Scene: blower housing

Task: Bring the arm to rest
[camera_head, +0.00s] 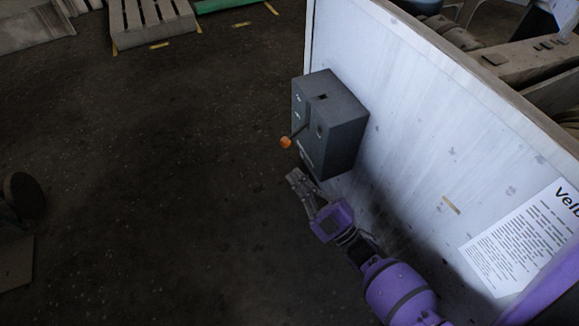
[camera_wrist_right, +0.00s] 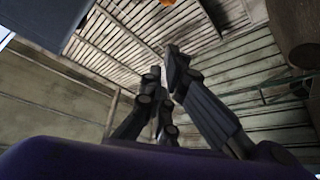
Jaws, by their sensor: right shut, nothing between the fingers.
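My right gripper (camera_head: 298,180) has purple and dark grey parts and is in front of the white panel in the head view. It is just below the grey box, and I cannot tell whether they touch. Its fingers (camera_wrist_right: 165,60) are shut with nothing between them in the right wrist view. The grey box (camera_head: 340,125) is mounted on the panel and has a lever with an orange knob (camera_head: 285,142) sticking out to the left. An orange bit, likely the knob, shows at the top edge of the right wrist view (camera_wrist_right: 168,2). My left gripper is not in view.
The white panel (camera_head: 415,110) fills the right side of the head view, with a printed sheet (camera_head: 525,240) on it. Bare dark floor (camera_head: 150,170) lies to the left. A wooden pallet (camera_head: 150,22) is at the back, and a dark round object (camera_head: 24,195) stands at the left edge.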

